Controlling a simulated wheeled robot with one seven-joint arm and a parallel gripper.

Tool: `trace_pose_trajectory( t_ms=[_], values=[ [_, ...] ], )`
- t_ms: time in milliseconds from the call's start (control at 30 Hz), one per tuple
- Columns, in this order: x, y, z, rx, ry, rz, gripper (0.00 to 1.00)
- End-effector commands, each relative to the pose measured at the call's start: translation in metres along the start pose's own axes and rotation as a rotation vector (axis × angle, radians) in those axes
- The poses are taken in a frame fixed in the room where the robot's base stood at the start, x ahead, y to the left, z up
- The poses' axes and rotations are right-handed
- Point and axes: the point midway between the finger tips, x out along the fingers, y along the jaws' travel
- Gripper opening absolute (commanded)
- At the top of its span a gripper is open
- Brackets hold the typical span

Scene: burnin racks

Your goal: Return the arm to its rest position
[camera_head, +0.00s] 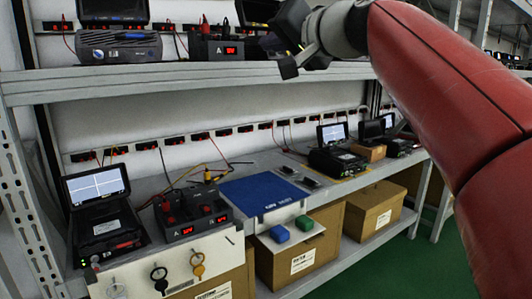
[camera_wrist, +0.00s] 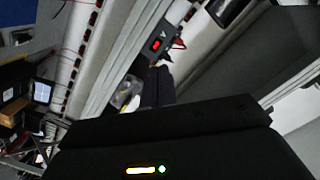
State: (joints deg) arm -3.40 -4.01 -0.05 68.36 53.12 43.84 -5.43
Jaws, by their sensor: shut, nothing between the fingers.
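My red arm reaches in from the right in the head view. My gripper (camera_head: 289,67) is at the top centre, in front of the upper shelf's front edge (camera_head: 200,83). Its fingers point down and to the left, and it holds nothing. In the wrist view the dark gripper body fills the lower part, with a lit orange bar and a green light. The fingertips are hard to make out there.
Boxes (camera_head: 298,255) stand underneath. The green floor (camera_head: 400,270) at lower right is clear.

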Motion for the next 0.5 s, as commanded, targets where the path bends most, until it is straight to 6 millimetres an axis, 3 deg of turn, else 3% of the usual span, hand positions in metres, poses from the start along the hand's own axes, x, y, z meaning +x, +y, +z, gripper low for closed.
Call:
trace_pose_trajectory(
  t_ms=[267, 367, 500],
  values=[
    [-0.027, 0.049, 0.057, -0.039, -0.105, 0.172, 0.0],
    [-0.045, 0.075, 0.089, -0.061, -0.164, 0.258, 0.0],
    [-0.087, 0.125, 0.155, -0.105, -0.283, 0.421, 0.0]
  ],
)
